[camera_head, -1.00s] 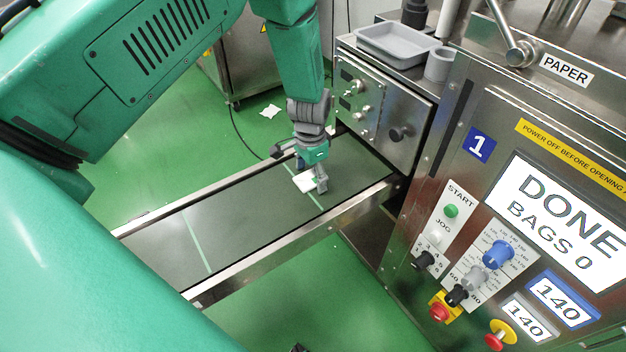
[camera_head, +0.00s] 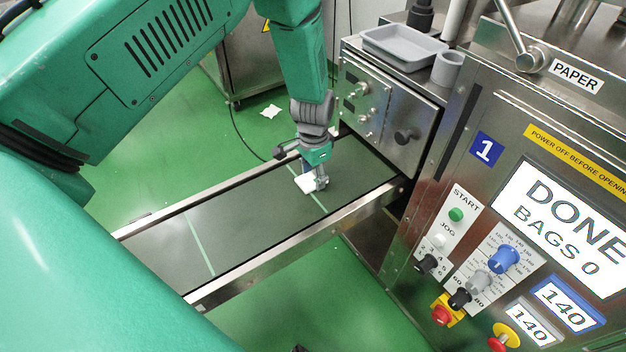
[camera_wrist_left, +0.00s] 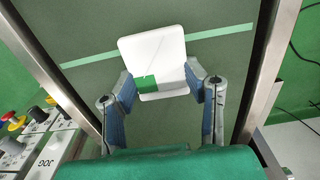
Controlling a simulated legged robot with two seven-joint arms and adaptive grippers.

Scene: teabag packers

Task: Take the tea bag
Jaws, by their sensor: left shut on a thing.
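A white tea bag (camera_head: 307,184) with a green tag lies at the belt in the head view. It also shows in the left wrist view (camera_wrist_left: 157,55), where the green patch sits near its lower edge. My left gripper (camera_head: 316,183) reaches down over the conveyor belt (camera_head: 250,205) and is shut on the tea bag. In the left wrist view its two blue-padded fingers (camera_wrist_left: 160,90) press on either side of the bag's near end. I cannot tell whether the bag is clear of the belt.
Metal rails (camera_head: 290,245) edge the belt. The steel machine (camera_head: 445,130) with knobs, buttons and a screen reading "DONE BAGS 0" stands at the right. A grey tray (camera_head: 404,48) and a grey cup (camera_head: 447,69) sit on top. A white scrap (camera_head: 270,111) lies on the green floor.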

